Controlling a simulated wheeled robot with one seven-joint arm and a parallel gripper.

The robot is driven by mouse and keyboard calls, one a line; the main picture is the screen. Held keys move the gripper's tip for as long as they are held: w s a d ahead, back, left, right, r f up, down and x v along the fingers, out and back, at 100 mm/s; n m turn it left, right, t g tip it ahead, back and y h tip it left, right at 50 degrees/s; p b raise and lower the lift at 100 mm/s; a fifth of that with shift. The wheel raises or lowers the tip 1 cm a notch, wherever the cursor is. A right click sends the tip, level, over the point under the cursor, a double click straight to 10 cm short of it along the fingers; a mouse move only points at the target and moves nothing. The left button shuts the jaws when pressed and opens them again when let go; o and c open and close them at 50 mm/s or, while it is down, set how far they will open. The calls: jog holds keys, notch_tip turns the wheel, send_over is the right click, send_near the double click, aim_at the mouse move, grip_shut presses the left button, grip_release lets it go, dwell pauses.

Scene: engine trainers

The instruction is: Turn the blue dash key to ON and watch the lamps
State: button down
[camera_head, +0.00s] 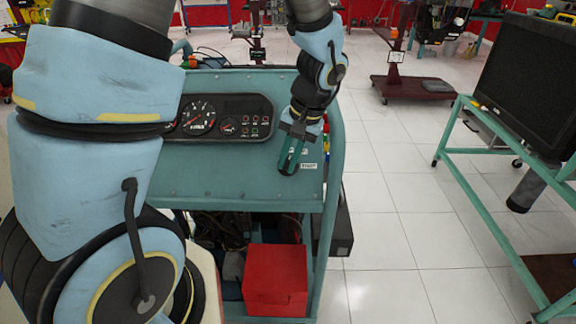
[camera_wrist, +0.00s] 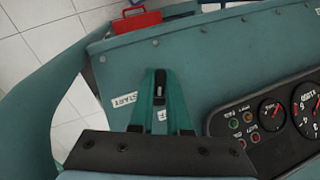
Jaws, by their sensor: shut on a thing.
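The teal dash panel (camera_head: 240,175) carries a black gauge cluster (camera_head: 233,132), which also shows in the wrist view (camera_wrist: 275,150). Small red, green and amber lamps (camera_wrist: 243,127) sit on the cluster; I cannot tell whether any are lit. My gripper (camera_head: 289,163) reaches down to the panel right of the cluster. In the wrist view its teal fingers (camera_wrist: 159,78) are shut on a small dark upright piece, the dash key (camera_wrist: 159,93). Its blue colour does not show. A START label (camera_wrist: 124,100) is left of the fingers. Another small label (camera_wrist: 162,115) shows between them, partly hidden.
The panel tops a teal stand with a red box (camera_head: 276,281) on its lower shelf. A teal cart with a black monitor (camera_head: 528,82) stands at right. White tiled floor (camera_head: 410,215) lies clear between them. My arm hides the panel's left side.

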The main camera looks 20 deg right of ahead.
jog(key=shift+d+m+t+y+b, duration=0.1)
jog(key=shift+m+t+y+b, duration=0.5)
jog(key=shift+m, duration=0.4)
jog(key=c, duration=0.9)
grip_release()
jog(key=b+v, duration=0.1)
jog(key=v, duration=1)
jog(key=shift+d+f, duration=0.1)
